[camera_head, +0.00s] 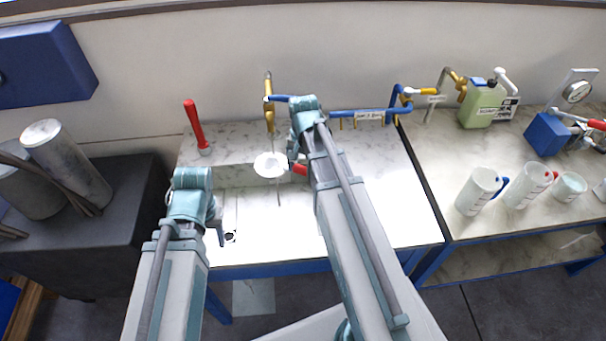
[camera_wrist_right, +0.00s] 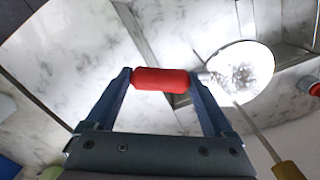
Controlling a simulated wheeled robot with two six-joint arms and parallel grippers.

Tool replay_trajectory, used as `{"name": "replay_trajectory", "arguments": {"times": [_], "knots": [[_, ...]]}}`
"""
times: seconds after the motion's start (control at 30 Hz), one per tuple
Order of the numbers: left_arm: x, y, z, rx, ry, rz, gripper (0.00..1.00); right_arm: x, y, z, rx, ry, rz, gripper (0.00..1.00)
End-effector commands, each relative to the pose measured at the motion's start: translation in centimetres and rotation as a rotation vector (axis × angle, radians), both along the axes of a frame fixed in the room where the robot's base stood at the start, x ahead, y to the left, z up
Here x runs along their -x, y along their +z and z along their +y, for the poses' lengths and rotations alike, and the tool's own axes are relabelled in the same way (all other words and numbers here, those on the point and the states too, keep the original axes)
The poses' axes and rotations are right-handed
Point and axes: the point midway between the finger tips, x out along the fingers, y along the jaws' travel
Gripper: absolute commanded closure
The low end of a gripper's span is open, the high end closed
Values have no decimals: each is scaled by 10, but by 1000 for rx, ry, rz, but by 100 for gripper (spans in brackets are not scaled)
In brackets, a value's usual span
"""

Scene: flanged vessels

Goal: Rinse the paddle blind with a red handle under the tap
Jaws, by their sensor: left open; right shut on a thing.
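The paddle blind shows as a white disc (camera_head: 270,165) with a red handle (camera_head: 299,170). My right gripper (camera_wrist_right: 160,80) is shut across the red handle (camera_wrist_right: 148,79), and the disc (camera_wrist_right: 242,68) sticks out beyond one finger. The brass tap (camera_head: 269,120) is on the wall just above the disc. A thin stream runs from the tap's brass spout (camera_wrist_right: 288,171) to the disc, whose face looks mottled and wet. The disc is held above the sink counter (camera_head: 255,205). My left gripper (camera_head: 221,236) is open and empty, low over the counter's front left.
A red upright handle (camera_head: 195,125) stands on the counter's back left. A dark block (camera_head: 75,230) with grey cylinders is at left. The right bench holds several measuring jugs (camera_head: 479,191), a green canister (camera_head: 483,104) and a blue device (camera_head: 546,134). A blue pipe (camera_head: 355,114) runs along the wall.

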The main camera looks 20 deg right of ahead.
Motion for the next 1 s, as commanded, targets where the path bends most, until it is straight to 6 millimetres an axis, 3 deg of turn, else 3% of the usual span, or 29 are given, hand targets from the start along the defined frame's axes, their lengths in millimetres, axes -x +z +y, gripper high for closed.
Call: {"name": "replay_trajectory", "arguments": {"times": [0.4,1.0], "knots": [[0,-7,0,0,-2,0,42,-32,-7,-15,-1,0,-1,100],[0,-7,0,0,-2,0,42,-35,-7,-17,-1,0,-1,100]]}}
